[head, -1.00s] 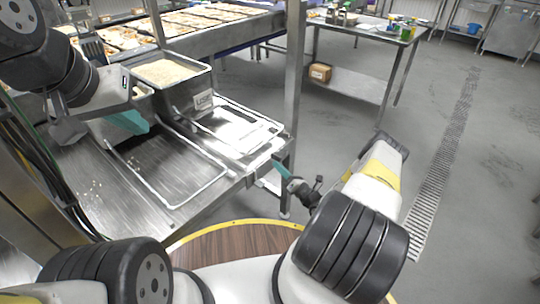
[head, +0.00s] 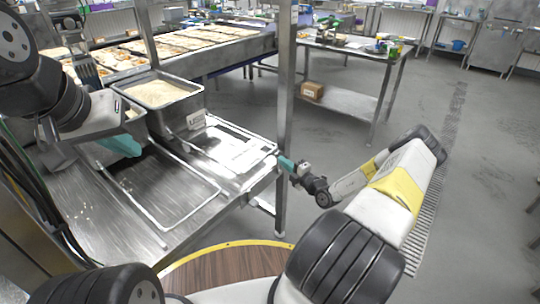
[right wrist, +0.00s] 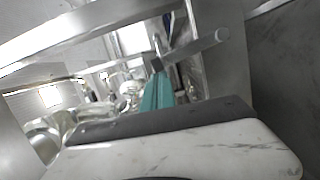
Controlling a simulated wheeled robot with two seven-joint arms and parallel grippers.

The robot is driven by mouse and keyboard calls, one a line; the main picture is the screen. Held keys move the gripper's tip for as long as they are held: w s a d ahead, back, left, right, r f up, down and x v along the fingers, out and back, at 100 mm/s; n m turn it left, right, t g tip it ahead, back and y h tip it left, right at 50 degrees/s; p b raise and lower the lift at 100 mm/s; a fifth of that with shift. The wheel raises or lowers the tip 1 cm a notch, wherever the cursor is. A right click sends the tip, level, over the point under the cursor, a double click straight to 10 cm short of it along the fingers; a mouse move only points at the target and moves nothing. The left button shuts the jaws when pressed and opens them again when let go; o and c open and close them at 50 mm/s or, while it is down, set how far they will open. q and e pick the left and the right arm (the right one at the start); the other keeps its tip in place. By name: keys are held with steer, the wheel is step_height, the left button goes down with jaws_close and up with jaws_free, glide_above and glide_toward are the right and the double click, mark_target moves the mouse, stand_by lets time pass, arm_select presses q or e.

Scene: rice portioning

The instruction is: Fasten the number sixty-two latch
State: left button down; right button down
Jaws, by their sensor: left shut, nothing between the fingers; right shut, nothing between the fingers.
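I cannot make out a latch or a number sixty-two in either view. My right gripper (head: 286,164) is shut, its teal fingers beside the right edge of the steel table near the upright post. In the right wrist view the teal fingers (right wrist: 158,93) are together, and a grey metal bar with a round end (right wrist: 207,45) is close to their tips; I cannot tell whether they touch or what the bar belongs to. My left gripper (head: 122,144) is shut and empty, above the steel worktop at the left.
A steel post (head: 286,75) rises at the right edge. A cardboard box (head: 312,91) sits on a lower shelf behind. The floor at right is clear.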

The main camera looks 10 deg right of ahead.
steer(key=shift+w+d+r+m, duration=0.15)
steer(key=shift+w+d+m, duration=0.05)
steer(key=shift+d+m, duration=0.15)
steer(key=shift+w+d+r, duration=0.2)
steer(key=shift+w+d, duration=0.25)
steer(key=shift+d, duration=0.1)
steer(key=shift+w+d+r, duration=0.1)
steer(key=shift+d, duration=0.1)
